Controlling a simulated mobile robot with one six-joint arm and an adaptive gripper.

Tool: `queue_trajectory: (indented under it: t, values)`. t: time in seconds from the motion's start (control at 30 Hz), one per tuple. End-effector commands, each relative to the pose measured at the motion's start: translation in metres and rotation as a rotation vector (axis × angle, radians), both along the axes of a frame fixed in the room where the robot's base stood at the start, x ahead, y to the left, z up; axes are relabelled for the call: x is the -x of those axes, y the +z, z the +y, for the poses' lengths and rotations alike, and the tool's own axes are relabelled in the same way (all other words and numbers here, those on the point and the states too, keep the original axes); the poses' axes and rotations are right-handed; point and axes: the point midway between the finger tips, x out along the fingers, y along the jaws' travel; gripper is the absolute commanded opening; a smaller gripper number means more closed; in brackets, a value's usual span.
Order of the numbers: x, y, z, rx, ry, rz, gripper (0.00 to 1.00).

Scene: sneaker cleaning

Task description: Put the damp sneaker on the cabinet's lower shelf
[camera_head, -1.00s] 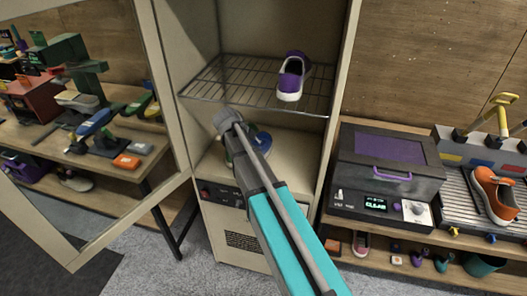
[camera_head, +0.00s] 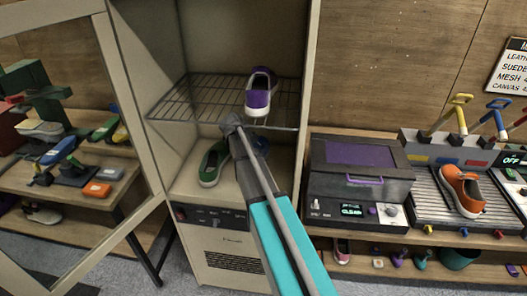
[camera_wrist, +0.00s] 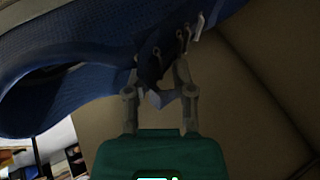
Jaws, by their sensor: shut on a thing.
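A blue sneaker (camera_wrist: 85,70) fills the upper left of the wrist view, close to the camera. My gripper (camera_wrist: 160,75) is shut on it near the laces. In the head view my arm crosses in front of the open cabinet (camera_head: 312,75), its grey end at the wire shelf's front edge. The arm hides the gripper and most or all of the held sneaker there. The lower shelf (camera_head: 232,196) is the cabinet floor, with a green sneaker (camera_head: 213,163) on its left part. A purple and white sneaker (camera_head: 259,97) stands on the wire shelf (camera_head: 190,98).
The cabinet door (camera_head: 118,110) stands open on the left. A grey box with a purple lid (camera_head: 358,160) and an orange sneaker (camera_head: 462,190) on a ribbed rack are on the bench at right. Cabinet side walls bound the opening. The lower shelf's right part is mostly hidden by my arm.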

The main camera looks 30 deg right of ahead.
Motion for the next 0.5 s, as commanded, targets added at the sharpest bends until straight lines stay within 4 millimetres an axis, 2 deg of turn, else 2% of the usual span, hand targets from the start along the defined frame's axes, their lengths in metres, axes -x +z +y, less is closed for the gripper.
queue_trajectory:
  t: [0.1,0.2,0.5]
  values:
    - [-0.004,0.000,-0.016,0.000,-0.002,-0.001,0.00]
    - [-0.006,0.000,-0.023,0.000,0.000,0.000,0.00]
    - [-0.006,0.000,-0.024,0.000,0.002,-0.001,0.00]
